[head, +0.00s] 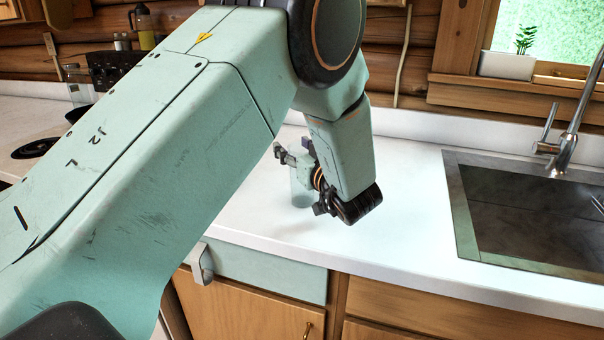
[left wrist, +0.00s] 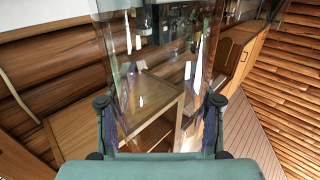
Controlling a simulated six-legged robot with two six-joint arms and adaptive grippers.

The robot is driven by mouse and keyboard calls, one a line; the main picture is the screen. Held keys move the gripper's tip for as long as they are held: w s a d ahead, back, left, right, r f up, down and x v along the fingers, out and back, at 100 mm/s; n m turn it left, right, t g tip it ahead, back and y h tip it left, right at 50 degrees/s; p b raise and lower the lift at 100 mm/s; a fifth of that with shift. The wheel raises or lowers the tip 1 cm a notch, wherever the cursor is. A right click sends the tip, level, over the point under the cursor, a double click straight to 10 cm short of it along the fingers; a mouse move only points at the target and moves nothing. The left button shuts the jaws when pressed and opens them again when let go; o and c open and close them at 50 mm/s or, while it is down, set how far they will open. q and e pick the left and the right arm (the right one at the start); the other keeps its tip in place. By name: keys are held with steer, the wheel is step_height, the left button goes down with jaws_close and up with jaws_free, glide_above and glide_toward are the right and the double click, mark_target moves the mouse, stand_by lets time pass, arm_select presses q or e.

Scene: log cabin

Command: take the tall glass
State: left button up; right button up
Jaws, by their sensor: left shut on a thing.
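The tall glass (head: 301,193) is clear and faintly tinted, and it is upright at the white counter, left of the sink. My left gripper (head: 298,172) is shut on it, and my own arm hides part of it. I cannot tell whether its base touches the counter. In the left wrist view the glass (left wrist: 158,75) fills the middle of the picture between the two dark fingers of my left gripper (left wrist: 160,110). My right gripper is in neither view.
The white counter (head: 405,215) is clear between the glass and the sink (head: 535,215). A faucet (head: 575,110) stands behind the sink. A potted plant (head: 508,65) sits on the windowsill. A yellow bottle (head: 145,30) stands at the back left.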

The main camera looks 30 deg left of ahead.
arm_select(q)
steer(key=c, duration=0.7)
jaws_close()
